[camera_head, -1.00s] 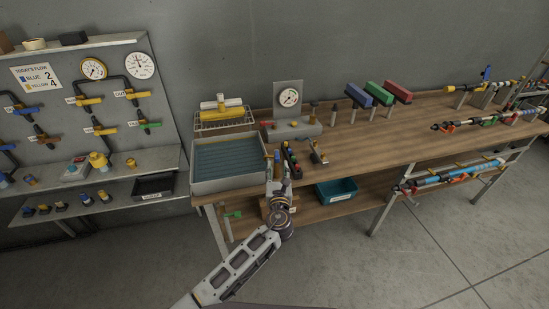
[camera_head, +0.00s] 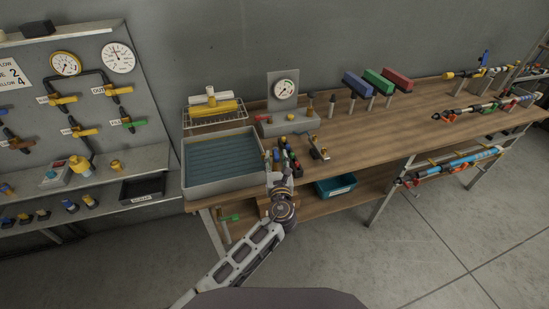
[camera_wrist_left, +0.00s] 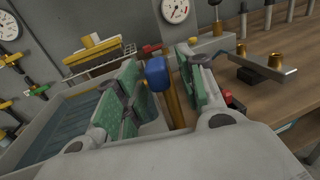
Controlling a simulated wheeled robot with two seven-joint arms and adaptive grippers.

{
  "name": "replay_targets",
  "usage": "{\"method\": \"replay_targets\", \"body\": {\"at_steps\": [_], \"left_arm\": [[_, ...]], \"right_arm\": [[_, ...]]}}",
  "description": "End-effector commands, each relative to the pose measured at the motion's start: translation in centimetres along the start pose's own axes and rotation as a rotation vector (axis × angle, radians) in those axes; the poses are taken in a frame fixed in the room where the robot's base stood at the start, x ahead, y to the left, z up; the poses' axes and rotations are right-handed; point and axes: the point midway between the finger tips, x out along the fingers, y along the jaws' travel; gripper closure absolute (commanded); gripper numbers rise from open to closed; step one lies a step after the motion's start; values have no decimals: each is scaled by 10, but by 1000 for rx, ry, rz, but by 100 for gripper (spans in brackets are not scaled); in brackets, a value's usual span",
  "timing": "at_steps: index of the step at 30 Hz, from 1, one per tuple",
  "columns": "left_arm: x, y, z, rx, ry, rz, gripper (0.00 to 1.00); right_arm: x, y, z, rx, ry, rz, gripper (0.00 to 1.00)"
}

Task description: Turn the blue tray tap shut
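My left gripper (camera_head: 274,162) is at the right front corner of the grey water tray (camera_head: 222,188), over the bench's front edge. In the left wrist view its green-padded fingers (camera_wrist_left: 165,92) stand apart. A blue tap handle (camera_wrist_left: 157,73) and a brass-coloured stem (camera_wrist_left: 173,102) show between them. The tap's lower part is hidden behind the gripper, and in the head view the tap is too small to make out clearly. My right gripper is not in view.
A rack of coloured fittings (camera_head: 290,158) and a metal bracket (camera_head: 318,146) lie just right of the gripper. A gauge stand (camera_head: 284,94) is behind. A wire rack (camera_head: 214,118) stands behind the tray. A teal bin (camera_head: 335,187) sits on the lower shelf. The bench's middle is clear.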

Motion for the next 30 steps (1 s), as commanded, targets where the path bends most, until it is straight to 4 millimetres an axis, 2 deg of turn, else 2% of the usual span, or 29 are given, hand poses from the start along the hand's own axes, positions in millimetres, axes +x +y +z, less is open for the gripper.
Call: {"method": "replay_targets", "body": {"at_steps": [10, 19, 30], "left_arm": [[-1, -1, 0, 0, 0, 0, 62], [0, -1, 0, 0, 0, 0, 100], [0, 0, 1, 2, -1, -16, 100]], "right_arm": [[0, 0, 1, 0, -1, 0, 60], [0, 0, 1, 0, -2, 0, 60], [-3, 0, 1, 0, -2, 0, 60]]}}
